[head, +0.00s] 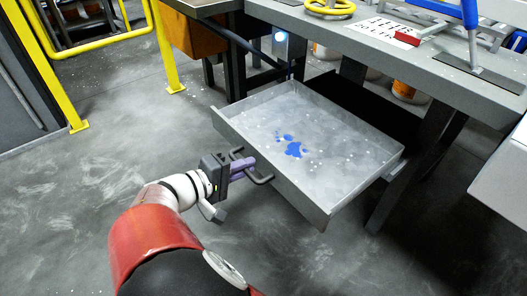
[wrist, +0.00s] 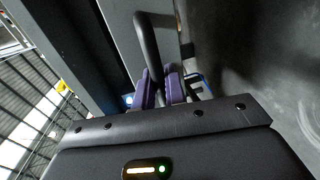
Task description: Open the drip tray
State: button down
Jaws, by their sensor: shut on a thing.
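The drip tray (head: 338,142) is a shallow grey metal drawer under the workbench. It is pulled well out from below the bench top, and its floor shows white specks and blue paint spots (head: 292,147). A dark bar handle (head: 262,180) is on its front face; it also shows in the wrist view (wrist: 150,50). My gripper (head: 250,165) is at the handle, with its purple fingers shut on the bar. In the wrist view the purple fingers (wrist: 162,88) close around the handle, and part of the grip is hidden by the gripper body.
The workbench (head: 400,62) above carries a yellow ring (head: 329,6), a printed sheet (head: 383,32), a red block (head: 407,38) and a blue-handled tool (head: 470,20). A dark bench leg (head: 405,175) stands right of the tray. Yellow railing (head: 165,50) is at upper left. The floor left is clear.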

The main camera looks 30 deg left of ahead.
jog(key=shift+v, duration=0.9)
jog(key=shift+f, duration=0.25)
jog(key=c, duration=1.6)
grip_release()
jog(key=shift+o, duration=0.2)
jog(key=shift+s, duration=0.1)
jog(key=v, duration=0.7)
jog(key=shift+s+a+p, duration=0.2)
jog(key=shift+s+p, duration=0.1)
jog(key=shift+p, duration=0.1)
